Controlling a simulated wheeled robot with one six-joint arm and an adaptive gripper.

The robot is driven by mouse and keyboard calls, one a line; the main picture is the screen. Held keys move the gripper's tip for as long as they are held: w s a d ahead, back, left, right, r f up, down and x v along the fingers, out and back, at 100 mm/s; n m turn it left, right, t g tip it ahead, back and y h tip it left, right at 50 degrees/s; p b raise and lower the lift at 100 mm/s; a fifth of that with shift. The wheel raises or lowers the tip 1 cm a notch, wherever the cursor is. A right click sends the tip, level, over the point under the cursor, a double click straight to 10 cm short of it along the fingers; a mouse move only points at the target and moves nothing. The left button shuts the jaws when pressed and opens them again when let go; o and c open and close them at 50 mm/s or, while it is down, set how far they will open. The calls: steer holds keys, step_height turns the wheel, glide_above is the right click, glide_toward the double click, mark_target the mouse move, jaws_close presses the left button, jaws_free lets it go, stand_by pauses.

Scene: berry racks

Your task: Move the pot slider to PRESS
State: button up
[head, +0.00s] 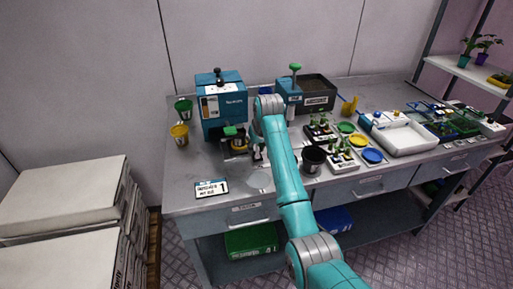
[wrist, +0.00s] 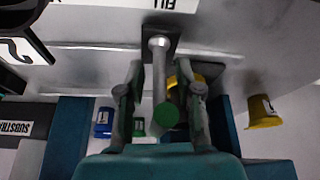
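The pot slider shows in the wrist view as a metal rod with a green round knob (wrist: 167,115). Its far end meets a dark plate (wrist: 160,32) beside a white label reading FILL (wrist: 163,3). My gripper (wrist: 160,98) is open, with one finger on each side of the rod and visible gaps. I cannot tell whether either finger touches it. In the head view my gripper (head: 258,153) is low at the front of the blue machine (head: 222,108), partly hidden by my arm. A yellow ring-shaped part (wrist: 186,78) lies behind the right finger. No PRESS label is readable.
A numbered card (head: 211,188) lies at the bench's front left. A black pot (head: 313,158) and seedling trays (head: 342,158) stand right of my arm.

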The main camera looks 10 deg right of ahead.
jaws_close()
steer(key=d, duration=2)
steer(key=shift+d, duration=0.3)
steer(key=shift+o, duration=1.2)
jaws_free()
steer(key=shift+d, duration=0.1)
